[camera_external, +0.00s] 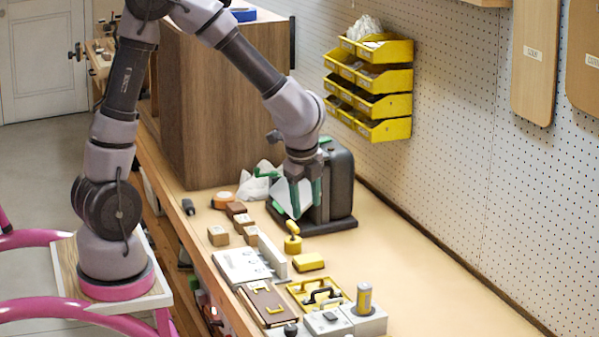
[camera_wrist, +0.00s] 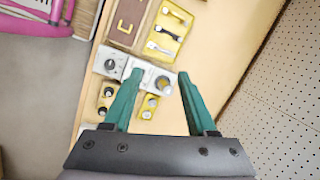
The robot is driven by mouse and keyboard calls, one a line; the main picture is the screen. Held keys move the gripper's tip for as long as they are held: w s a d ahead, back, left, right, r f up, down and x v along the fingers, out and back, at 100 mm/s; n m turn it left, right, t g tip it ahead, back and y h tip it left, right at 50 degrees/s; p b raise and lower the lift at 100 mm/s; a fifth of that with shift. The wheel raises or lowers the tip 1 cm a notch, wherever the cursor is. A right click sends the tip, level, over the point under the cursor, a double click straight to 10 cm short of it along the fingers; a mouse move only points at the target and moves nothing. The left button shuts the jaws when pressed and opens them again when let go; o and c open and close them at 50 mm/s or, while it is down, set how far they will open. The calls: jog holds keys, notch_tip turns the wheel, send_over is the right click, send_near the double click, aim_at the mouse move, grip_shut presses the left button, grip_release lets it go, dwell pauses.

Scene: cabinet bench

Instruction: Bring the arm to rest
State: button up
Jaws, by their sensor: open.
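My gripper (camera_external: 304,195) hangs from my arm above the bench (camera_external: 420,265), in front of a dark boxy object (camera_external: 340,180). In the wrist view my gripper (camera_wrist: 155,95) shows two green fingers spread apart with nothing between them. The fingers point down toward the bench top. I cannot tell the exact height of the fingertips above the bench.
A brown wooden cabinet (camera_external: 225,105) stands behind my arm. Yellow bins (camera_external: 385,105) hang on the pegboard (camera_external: 460,130). Small wooden blocks (camera_external: 218,236), a yellow stamp-like piece (camera_external: 293,240), a yellow block (camera_external: 309,262) and fixtures with handles (camera_external: 322,293) occupy the front. The bench's right side is clear.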

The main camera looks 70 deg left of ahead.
jog(key=s+a+r+n+t, duration=0.2)
jog(key=s+r+n, duration=0.3)
jog(key=s+r, duration=0.4)
jog(key=s+a+r+n+t, duration=0.3)
jog(key=s+r+n, duration=0.2)
jog(key=s+r, duration=0.5)
jog(key=shift+a+r+h, duration=0.25)
jog(key=shift+r+h, duration=0.05)
jog(key=shift+w, duration=0.1)
